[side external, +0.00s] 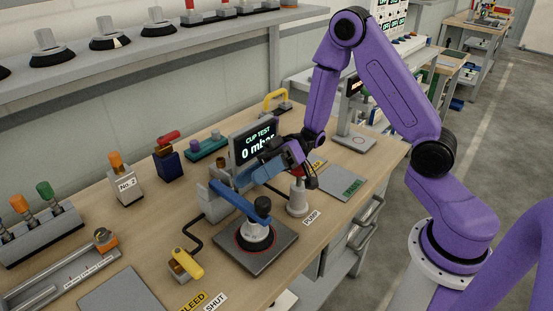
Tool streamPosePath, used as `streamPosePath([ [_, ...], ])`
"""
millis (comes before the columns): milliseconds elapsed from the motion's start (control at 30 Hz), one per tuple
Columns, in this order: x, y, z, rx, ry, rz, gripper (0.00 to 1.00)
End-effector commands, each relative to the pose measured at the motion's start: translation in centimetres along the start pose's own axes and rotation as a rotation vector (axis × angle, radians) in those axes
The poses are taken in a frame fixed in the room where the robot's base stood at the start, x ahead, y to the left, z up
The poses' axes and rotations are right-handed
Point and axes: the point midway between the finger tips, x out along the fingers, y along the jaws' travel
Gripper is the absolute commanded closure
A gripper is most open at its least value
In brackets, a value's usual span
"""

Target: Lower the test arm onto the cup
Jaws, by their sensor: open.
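The test arm (238,200) is a blue bar with a dark round knob (263,204) at its near end. It slopes down to the right from a grey stand, its knob end over the pale cup (257,236). The cup stands on a dark square plate (278,252); I cannot tell whether arm and cup touch. The display (254,141) behind reads "CUP TEST 0 mbar".
A yellow-handled lever (187,263) stands in front left of the plate by the BLEED and SHUT labels. A yellow handle (275,99), green block (207,147) and orange-topped No. 2 holder (125,185) stand farther back. A flat grey pad (340,183) lies right of the pump.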

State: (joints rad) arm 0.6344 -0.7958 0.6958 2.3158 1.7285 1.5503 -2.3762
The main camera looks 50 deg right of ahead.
Motion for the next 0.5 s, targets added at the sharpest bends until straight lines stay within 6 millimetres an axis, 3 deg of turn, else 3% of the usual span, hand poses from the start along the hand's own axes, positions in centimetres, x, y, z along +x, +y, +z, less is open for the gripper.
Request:
streamPosePath([
  [500, -10.4, 0.1, 0.0, 0.0, 0.004, 0.005, 0.4],
])
